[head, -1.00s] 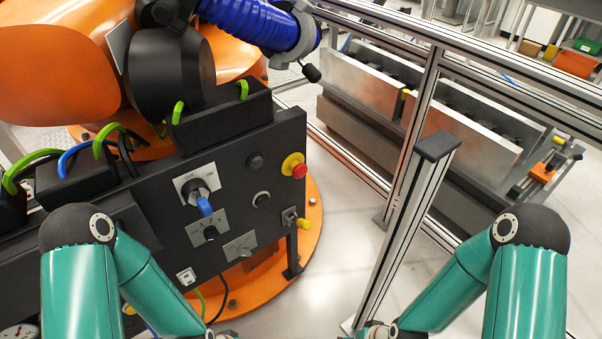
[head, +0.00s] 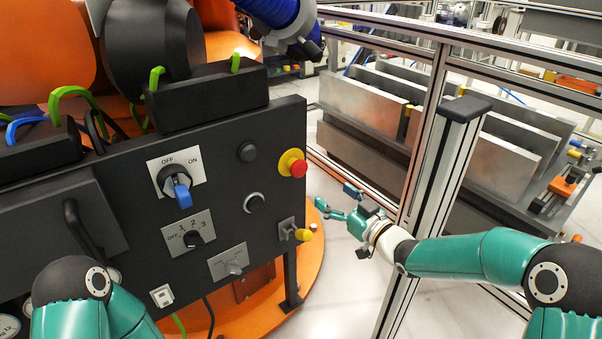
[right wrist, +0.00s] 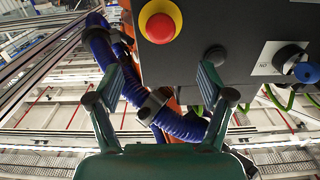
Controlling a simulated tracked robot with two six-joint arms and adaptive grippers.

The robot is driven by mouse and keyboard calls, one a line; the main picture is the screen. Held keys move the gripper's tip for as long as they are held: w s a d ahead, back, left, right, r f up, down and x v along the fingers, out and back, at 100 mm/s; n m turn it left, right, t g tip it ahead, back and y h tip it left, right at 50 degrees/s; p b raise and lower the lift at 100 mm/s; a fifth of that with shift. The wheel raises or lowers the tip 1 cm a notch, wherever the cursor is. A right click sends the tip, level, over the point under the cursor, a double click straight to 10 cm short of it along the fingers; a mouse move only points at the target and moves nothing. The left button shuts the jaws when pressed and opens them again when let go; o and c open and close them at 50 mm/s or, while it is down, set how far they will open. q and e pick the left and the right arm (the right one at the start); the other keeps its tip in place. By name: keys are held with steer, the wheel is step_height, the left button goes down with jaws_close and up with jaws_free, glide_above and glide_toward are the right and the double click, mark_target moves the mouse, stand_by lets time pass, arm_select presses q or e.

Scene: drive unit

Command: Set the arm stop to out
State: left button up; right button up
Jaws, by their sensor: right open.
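The arm stop appears to be the red mushroom button (head: 299,168) on a yellow collar (head: 286,160), at the right edge of the black control panel. Whether it is pressed in or out I cannot tell. In the right wrist view the red button (right wrist: 160,27) is at the top, beyond the fingertips. My right gripper (head: 337,204) is open and empty, to the right of the panel and a little lower than the button, apart from it. Its spread fingers (right wrist: 160,82) show in the right wrist view. My left gripper is out of view; only part of that arm shows.
The panel (head: 120,215) also carries a blue-handled switch (head: 181,190), a selector (head: 192,238), a black knob (head: 247,152) and a yellow-tipped lever (head: 302,234). An aluminium post (head: 440,170) stands right of my right gripper. Green cables and a blue hose are above.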

mark_target(302, 171)
steer(key=x, duration=1.4)
steer(key=shift+w+a+f+p, duration=0.15)
steer(key=shift+w+a+p, duration=0.1)
steer(key=shift+w+p, duration=0.05)
